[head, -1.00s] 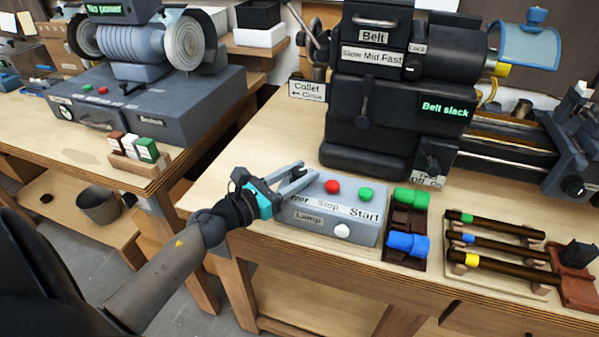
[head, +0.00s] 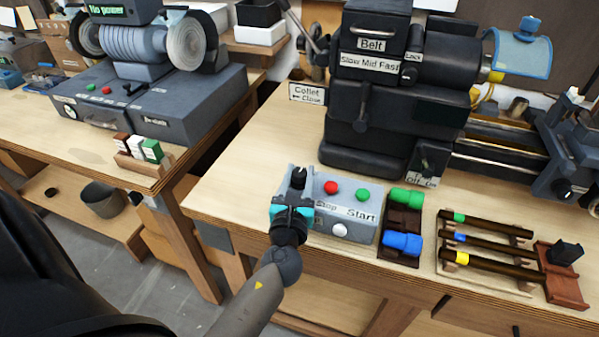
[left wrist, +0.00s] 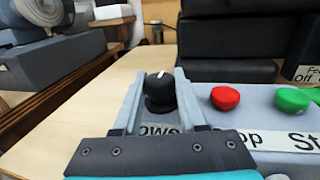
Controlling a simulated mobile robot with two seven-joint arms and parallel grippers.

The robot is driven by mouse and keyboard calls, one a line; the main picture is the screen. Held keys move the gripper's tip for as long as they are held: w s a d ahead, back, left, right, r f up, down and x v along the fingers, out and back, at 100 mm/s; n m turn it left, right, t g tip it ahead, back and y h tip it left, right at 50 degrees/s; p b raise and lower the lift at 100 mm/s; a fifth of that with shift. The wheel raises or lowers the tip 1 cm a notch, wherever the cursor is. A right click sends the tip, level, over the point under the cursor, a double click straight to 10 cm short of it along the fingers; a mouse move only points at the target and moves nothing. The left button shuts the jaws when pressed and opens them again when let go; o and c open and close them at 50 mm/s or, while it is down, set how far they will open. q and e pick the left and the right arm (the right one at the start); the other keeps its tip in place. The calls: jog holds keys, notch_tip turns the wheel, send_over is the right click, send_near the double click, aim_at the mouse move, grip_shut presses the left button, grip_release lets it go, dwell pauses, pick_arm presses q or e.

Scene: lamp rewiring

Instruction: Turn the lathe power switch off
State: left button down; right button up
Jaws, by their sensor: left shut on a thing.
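The grey lathe control box (head: 366,228) stands near the front edge of the bench, with a red Stop button (head: 331,187), a green Start button (head: 362,194) and a white lamp (head: 340,230). A black power knob (head: 298,180) with a white pointer mark is at its left end. The knob also shows in the left wrist view (left wrist: 160,95), its mark pointing roughly away from the gripper. My left gripper (head: 297,174) is shut on the knob, one finger on each side. The Power label below the knob is partly hidden. My right gripper is not in view.
The black lathe (head: 350,150) stands behind the box, its display reading out of clear sight. Green and blue parts (head: 403,242) sit in a dark holder right of the box. A rack of dark rods (head: 490,240) lies further right. A grinder bench is at left.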

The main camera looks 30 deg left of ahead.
pick_arm(q)
jog(key=shift+n+g+y, duration=0.8)
jog(key=shift+n+y, duration=0.2)
jog(key=shift+y, duration=0.4)
jog(key=shift+c, duration=2.3)
grip_release()
